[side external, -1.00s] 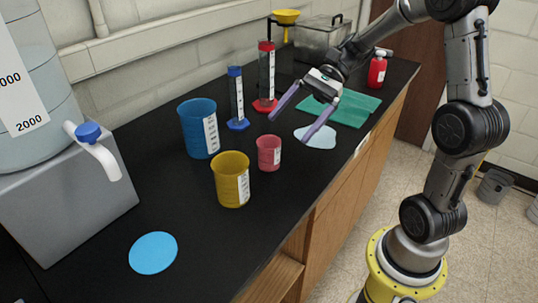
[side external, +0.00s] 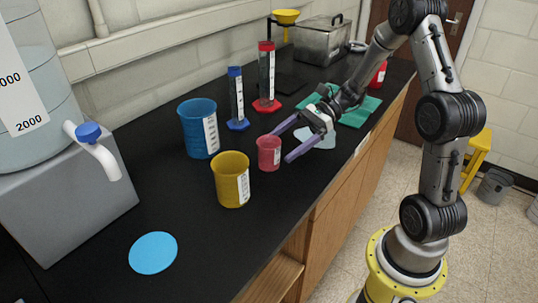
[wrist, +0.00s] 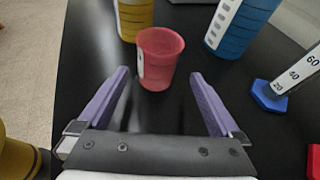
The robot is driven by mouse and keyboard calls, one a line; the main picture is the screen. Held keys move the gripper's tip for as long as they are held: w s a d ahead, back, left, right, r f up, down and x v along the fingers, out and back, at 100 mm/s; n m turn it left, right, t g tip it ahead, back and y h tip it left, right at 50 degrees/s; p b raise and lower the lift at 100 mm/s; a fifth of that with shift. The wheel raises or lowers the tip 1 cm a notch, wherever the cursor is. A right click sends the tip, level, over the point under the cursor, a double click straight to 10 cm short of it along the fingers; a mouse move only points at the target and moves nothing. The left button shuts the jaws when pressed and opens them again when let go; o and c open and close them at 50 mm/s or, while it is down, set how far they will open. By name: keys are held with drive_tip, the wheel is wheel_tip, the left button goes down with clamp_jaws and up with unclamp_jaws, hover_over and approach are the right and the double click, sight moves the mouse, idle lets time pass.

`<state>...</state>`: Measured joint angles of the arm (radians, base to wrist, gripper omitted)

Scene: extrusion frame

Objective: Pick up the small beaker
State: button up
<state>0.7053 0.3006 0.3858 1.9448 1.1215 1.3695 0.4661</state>
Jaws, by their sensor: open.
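The small beaker (side external: 269,152) is pink-red with a white label and stands upright on the black bench. It also shows in the wrist view (wrist: 160,60), just beyond the fingertips and between their lines. My gripper (side external: 282,143) is open, its two purple fingers spread wide and pointing toward the small beaker. In the wrist view my gripper (wrist: 158,76) is empty between the fingers. Whether the fingertips reach alongside the beaker's near wall is hard to tell. Nothing hides the beaker.
A yellow beaker (side external: 231,180) stands close to the small beaker, and a larger blue beaker (side external: 199,130) stands behind. Blue-based (side external: 237,100) and red-based (side external: 267,78) cylinders stand further back. A blue disc (side external: 153,252) lies at the front left, with clear bench around it.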

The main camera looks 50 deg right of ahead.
sight(269, 146)
drive_tip(key=shift+s+x, duration=0.2)
drive_tip(key=shift+x, duration=2.45)
drive_tip(key=shift+a, duration=0.1)
clamp_jaws()
drive_tip(key=shift+r, duration=0.25)
drive_tip(key=shift+r, duration=1.4)
drive_tip(key=s+r, duration=0.9)
drive_tip(key=s, duration=0.4)
drive_tip(key=shift+s+r, duration=0.4)
